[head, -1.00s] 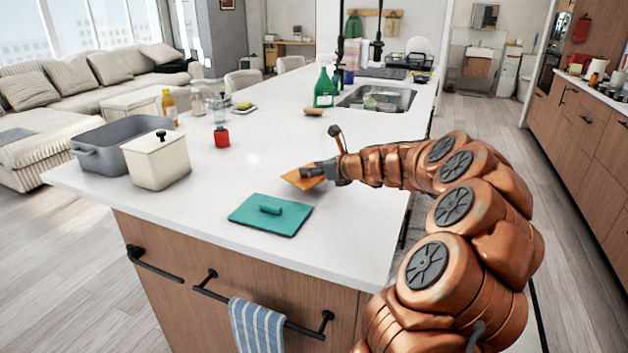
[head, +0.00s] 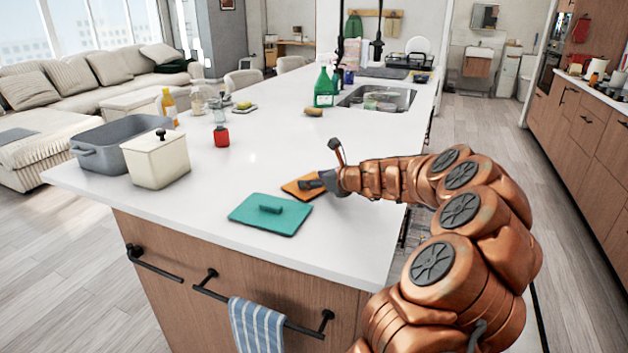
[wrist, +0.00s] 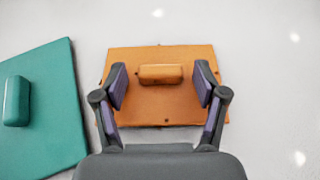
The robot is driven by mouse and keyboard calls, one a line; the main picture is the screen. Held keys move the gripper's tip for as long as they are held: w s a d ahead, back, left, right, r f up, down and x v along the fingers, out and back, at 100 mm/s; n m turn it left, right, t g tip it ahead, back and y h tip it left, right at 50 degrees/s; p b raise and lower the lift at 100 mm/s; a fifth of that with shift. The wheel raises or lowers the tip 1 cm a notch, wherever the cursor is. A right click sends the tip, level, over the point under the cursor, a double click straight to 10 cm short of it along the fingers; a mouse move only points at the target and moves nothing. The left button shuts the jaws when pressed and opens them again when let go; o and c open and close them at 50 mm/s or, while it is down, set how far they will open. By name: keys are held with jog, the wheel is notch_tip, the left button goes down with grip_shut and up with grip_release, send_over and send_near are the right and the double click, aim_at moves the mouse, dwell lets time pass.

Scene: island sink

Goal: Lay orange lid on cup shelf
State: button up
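The orange lid (head: 296,188) is a flat square with a raised handle. It appears to lie flat on the white island counter, just behind and right of a teal lid. It also shows in the wrist view (wrist: 150,107). My gripper (head: 310,184) is low over the orange lid, its open fingers on either side of the handle in the wrist view (wrist: 161,72). A gap shows between each finger and the handle. In the head view my gripper and arm hide part of the lid. I cannot make out a cup shelf in either view.
The teal lid (head: 270,213) lies close by at the front. A cream lidded pot (head: 157,163), a grey basin (head: 100,150) and a red-based bottle (head: 221,136) stand to the left. The sink (head: 375,98) and a green bottle (head: 323,90) are farther back.

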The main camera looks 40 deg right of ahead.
jog(key=shift+r, duration=0.15)
jog(key=v, duration=1)
jog(key=shift+s, duration=0.15)
jog(key=shift+v, duration=0.85)
jog(key=shift+a+r, duration=0.1)
jog(key=shift+a, duration=0.05)
